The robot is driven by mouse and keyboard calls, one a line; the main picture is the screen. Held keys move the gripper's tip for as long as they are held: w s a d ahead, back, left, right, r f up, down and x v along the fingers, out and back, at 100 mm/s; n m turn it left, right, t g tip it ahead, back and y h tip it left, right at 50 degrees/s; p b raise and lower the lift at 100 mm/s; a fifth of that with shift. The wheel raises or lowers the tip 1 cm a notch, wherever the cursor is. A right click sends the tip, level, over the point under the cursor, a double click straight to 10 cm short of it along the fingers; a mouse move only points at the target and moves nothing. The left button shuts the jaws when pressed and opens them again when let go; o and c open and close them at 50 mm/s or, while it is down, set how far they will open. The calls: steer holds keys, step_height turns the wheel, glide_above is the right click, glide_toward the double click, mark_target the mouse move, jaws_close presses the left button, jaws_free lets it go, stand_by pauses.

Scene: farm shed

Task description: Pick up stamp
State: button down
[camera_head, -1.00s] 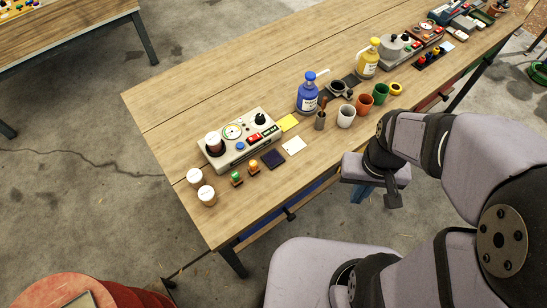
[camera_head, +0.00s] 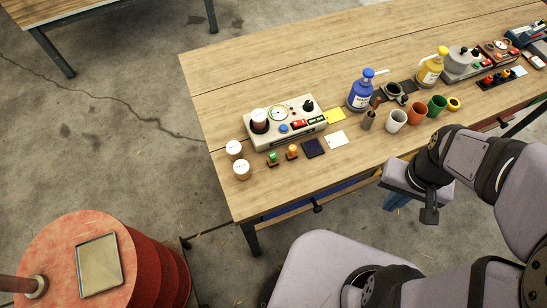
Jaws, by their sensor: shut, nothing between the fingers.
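Two small stamp-like pieces stand near the bench's front edge: one with a green top (camera_head: 272,158) and one with an orange top (camera_head: 292,151). They are upright and apart, left of a dark blue pad (camera_head: 313,147). At this size I cannot tell more about their faces. My gripper (camera_head: 429,214) is the dark end of my arm at the right, in front of the bench edge. It is shut and empty, well to the right of both pieces and touching neither.
A white control box (camera_head: 285,122) stands behind the pieces, with two white-lidded jars (camera_head: 241,170) to their left. A red drum (camera_head: 60,240) holding a tray (camera_head: 99,264) is lower left.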

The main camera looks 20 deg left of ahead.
steer(key=c, duration=1.3)
jaws_free()
steer(key=shift+c, duration=0.2)
